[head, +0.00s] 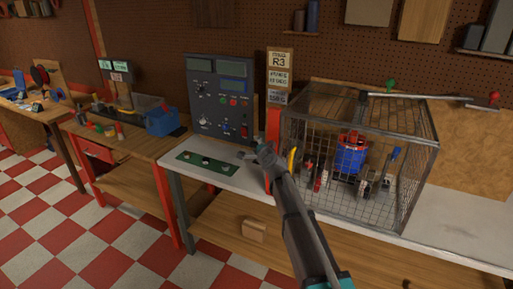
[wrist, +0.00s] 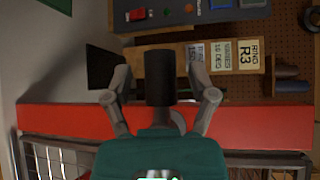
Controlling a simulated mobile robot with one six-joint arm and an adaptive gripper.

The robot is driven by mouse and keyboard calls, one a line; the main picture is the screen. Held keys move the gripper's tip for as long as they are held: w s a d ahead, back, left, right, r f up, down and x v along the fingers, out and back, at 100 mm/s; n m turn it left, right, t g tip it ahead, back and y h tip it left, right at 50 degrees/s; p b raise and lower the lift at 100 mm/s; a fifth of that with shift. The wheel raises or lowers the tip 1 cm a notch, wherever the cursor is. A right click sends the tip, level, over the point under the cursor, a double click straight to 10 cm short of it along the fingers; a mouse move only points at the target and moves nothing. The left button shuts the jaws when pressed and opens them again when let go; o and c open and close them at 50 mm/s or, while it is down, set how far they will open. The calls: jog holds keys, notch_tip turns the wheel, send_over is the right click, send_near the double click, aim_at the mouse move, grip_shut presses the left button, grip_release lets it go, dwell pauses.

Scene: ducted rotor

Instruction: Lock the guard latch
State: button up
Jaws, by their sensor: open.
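The wire guard cage (head: 418,170) stands on the bench at the right; its mesh also shows at the bottom of the wrist view (wrist: 60,158). A grey bar (head: 420,97) with a red knob (head: 495,96) runs along its top. I cannot tell for sure which part is the latch. A red post (head: 272,125) stands at the cage's left and crosses the wrist view (wrist: 60,118). My gripper (head: 262,152) is in front of this post. In the wrist view my gripper (wrist: 160,72) is open, with a dark cylinder between its fingers; contact cannot be told.
A grey control panel (head: 219,95) and a green board (head: 205,164) are left of the post. A sign marked R3 (head: 280,62) tops the post. A blue and red rotor unit (head: 351,155) sits inside the cage. A green knob (head: 390,83) shows behind the bar.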

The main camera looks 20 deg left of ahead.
jog(key=shift+w+a, duration=0.1)
jog(key=shift+w, duration=0.05)
jog(key=shift+c, duration=0.2)
grip_shut()
